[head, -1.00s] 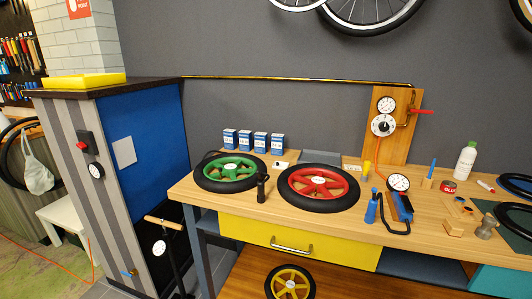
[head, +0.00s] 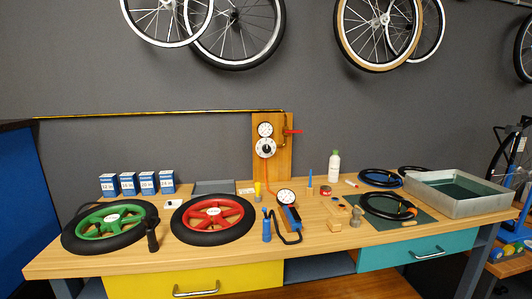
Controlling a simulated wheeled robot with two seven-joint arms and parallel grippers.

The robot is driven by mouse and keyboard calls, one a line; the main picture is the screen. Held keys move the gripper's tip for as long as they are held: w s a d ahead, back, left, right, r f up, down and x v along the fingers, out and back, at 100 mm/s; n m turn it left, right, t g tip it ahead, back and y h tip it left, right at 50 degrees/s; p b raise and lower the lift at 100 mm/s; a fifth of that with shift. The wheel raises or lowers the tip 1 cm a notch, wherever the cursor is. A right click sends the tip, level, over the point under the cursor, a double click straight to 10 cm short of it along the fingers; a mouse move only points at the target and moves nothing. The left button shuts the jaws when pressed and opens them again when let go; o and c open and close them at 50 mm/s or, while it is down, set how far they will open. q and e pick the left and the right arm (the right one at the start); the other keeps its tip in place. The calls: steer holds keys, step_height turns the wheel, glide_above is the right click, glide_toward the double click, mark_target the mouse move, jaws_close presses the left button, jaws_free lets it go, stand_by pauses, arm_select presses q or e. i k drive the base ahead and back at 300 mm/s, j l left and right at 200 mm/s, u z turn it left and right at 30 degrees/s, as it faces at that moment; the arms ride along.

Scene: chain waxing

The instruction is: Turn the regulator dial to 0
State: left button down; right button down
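The regulator dial (head: 266,148) is a round white-faced dial with a dark knob at its centre. It is mounted on an upright wooden board (head: 285,160) against the grey wall behind the workbench. A smaller white pressure gauge (head: 265,130) sits just above it. A red lever (head: 293,131) sticks out to the right of the gauge. The dial's numbers are too small to read. Neither of my grippers shows in the head view.
The wooden workbench (head: 150,262) runs across the front. It carries a green wheel (head: 112,218), a red wheel (head: 213,212), a blue pump with a gauge (head: 289,213), a white bottle (head: 334,165) and a grey metal tray (head: 455,205). An orange hose hangs below the dial.

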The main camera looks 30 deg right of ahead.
mark_target(266, 149)
steer(key=l+z, duration=0.1)
steer(key=l, duration=0.3)
steer(key=i+l, duration=0.15)
steer(key=l, duration=0.25)
steer(key=i+l+z, duration=0.15)
steer(key=l, duration=0.65)
steer(key=i+z, duration=0.05)
